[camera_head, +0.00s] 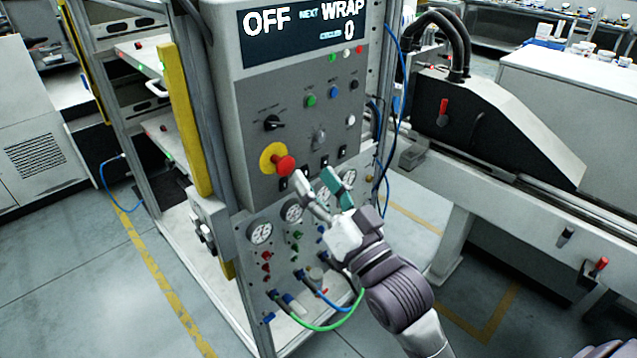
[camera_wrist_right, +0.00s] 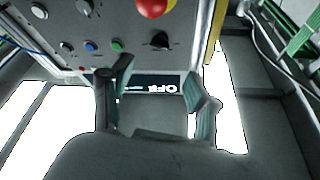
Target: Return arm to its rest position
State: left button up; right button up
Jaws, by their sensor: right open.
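My right gripper (camera_head: 317,178) is open in front of the lower part of the control panel (camera_head: 240,110). Its fingers are apart with nothing between them; the right wrist view also shows the open, empty fingers (camera_wrist_right: 158,75). The right arm reaches in from the lower right in the head view. The gripper is just right of and below the red emergency stop button (camera_head: 285,165) with its yellow collar. Contact with the panel cannot be made out. My left gripper is not in view.
The panel's display (camera_head: 300,30) reads OFF, NEXT WRAP and 0. Gauges (camera_head: 260,233), valves and a looping green hose (camera_head: 335,325) sit below the gripper. A black machine cover (camera_head: 480,125) on a conveyor stands to the right. Open floor (camera_head: 80,290) lies left.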

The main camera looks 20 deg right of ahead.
jog(key=shift+s, duration=0.2)
jog(key=shift+f, duration=0.1)
jog(key=w+d+f+g+h, duration=0.1)
jog(key=w+f+g, duration=0.2)
jog(key=f, duration=1)
jog(key=w+f+g+h, duration=0.1)
jog(key=w+f+g, duration=0.15)
jog(key=f, duration=0.95)
jog(key=s+f+n+g, duration=0.1)
jog(key=s+f+g, duration=0.15)
jog(key=f, duration=0.65)
jog(key=s+f+g, duration=0.2)
jog(key=s+f, duration=0.1)
jog(key=f, duration=0.7)
jog(key=s+d+f+n+g+h, duration=0.15)
jog(key=s+f+g, duration=0.35)
jog(key=s+f, duration=1.2)
jog(key=s+f+g, duration=0.2)
jog(key=s+f, duration=0.2)
jog(key=s, duration=0.3)
jog(key=s+d+f+n+g, duration=0.1)
jog(key=s+f, duration=0.3)
jog(key=s, duration=0.4)
jog(key=s+d+f+n+g, duration=0.1)
jog(key=s+f+g, duration=0.1)
jog(key=s+f, duration=0.3)
jog(key=shift+s+g+h, duration=0.35)
jog(key=shift+s+g, duration=0.05)
jog(key=shift+s, duration=0.85)
